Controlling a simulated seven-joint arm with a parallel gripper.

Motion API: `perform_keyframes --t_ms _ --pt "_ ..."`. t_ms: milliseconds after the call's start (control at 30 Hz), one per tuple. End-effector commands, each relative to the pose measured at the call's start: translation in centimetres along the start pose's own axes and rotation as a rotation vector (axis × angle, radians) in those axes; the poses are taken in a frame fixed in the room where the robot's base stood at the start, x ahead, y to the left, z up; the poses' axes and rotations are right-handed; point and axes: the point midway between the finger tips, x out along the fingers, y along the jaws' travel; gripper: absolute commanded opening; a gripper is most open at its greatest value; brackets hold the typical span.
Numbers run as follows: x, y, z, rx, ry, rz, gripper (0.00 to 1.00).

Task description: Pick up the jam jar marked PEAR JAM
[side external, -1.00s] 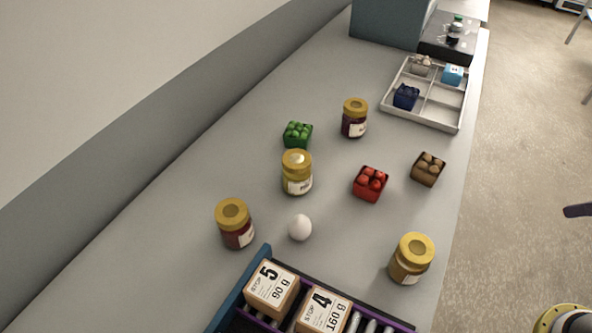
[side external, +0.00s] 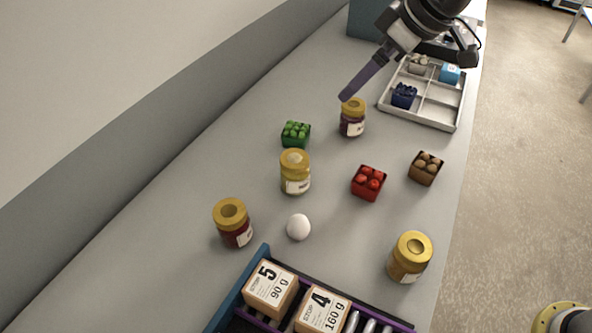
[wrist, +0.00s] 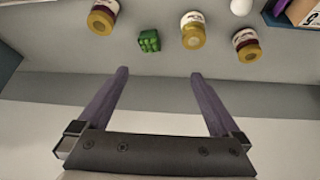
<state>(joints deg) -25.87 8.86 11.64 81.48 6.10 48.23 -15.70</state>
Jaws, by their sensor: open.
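Four gold-lidded jars stand on the grey counter, their labels too small to read surely. A pale yellow jar (side external: 295,180) stands mid-counter; it also shows in the wrist view (wrist: 193,30). A dark purple jar (side external: 352,126) is behind it to the right, also in the wrist view (wrist: 102,16). A dark red jar (side external: 234,234) is at left and also in the wrist view (wrist: 247,46). An amber-brown jar (side external: 407,267) is at front right. My gripper (wrist: 159,73) is open and empty; its finger tips (side external: 345,97) appear near the purple jar's lid in the side view.
A green fruit carton (side external: 296,134), a red one (side external: 368,183), a brown one (side external: 426,168) and a white egg (side external: 298,227) stand among the jars. A divided tray (side external: 432,120) is at back right. A purple-edged rack (side external: 262,252) holds labelled boxes in front.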

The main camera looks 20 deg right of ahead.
Motion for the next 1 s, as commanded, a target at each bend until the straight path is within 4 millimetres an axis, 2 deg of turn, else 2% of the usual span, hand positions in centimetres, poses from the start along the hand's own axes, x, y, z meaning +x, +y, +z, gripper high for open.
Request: perform_keyframes --t_ms 33,100,200,333,467,800,1000 --pt "2.6 -1.7 -0.6 -0.027 -0.027 -0.025 1.0" --pt "5.3 -3.6 -0.8 -0.056 -0.057 -0.05 1.0" --pt "8.2 -5.8 -0.2 -0.088 -0.102 -0.076 1.0" --pt "9.9 -7.5 0.6 -0.114 -0.134 -0.094 1.0" --pt "11.4 -7.8 0.8 -0.117 -0.136 -0.096 1.0" --pt "17.1 -8.2 1.6 -0.116 -0.135 -0.095 1.0" --pt "18.3 -8.3 1.7 -0.116 -0.133 -0.095 1.0"
